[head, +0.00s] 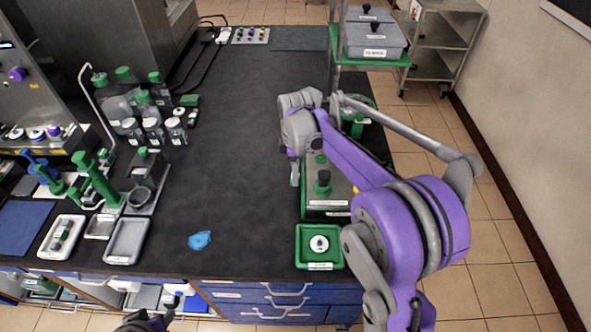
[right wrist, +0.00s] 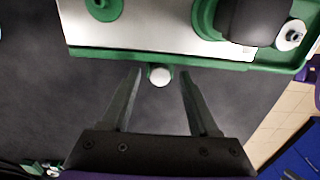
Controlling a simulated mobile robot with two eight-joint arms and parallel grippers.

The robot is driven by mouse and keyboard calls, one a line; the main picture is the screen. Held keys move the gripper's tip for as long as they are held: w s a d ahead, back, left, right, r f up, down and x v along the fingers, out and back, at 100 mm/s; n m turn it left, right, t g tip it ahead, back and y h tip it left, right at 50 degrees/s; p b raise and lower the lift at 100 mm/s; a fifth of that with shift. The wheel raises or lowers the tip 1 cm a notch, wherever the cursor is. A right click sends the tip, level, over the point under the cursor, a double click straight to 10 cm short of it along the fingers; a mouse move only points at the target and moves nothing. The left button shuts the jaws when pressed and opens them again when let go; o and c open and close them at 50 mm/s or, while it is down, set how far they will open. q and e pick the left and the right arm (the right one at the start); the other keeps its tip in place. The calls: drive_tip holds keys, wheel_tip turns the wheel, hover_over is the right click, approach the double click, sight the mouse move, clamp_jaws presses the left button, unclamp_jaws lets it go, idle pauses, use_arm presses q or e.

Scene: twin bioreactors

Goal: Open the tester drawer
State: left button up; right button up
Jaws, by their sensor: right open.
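The tester (head: 338,193), a steel box with green edging, stands on the right part of the bench, partly hidden by my right arm. In the right wrist view its steel and green body (right wrist: 150,35) fills the top. A round white knob (right wrist: 160,76) sticks out from its green edge. My right gripper (head: 295,173) is at the tester's left side. In the right wrist view its open fingers (right wrist: 160,85) point at the tester, one on each side of the knob with gaps. A dark and purple part of my left gripper (head: 146,323) shows at the bottom edge; its fingers are unclear.
A green tray (head: 303,258) with a round white item sits in front of the tester. A blue crumpled piece (head: 200,240) lies on the bench. Bottles (head: 150,115) and white trays (head: 127,240) stand at left. The bench middle (head: 225,140) is clear.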

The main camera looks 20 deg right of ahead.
clamp_jaws()
idle(1.3)
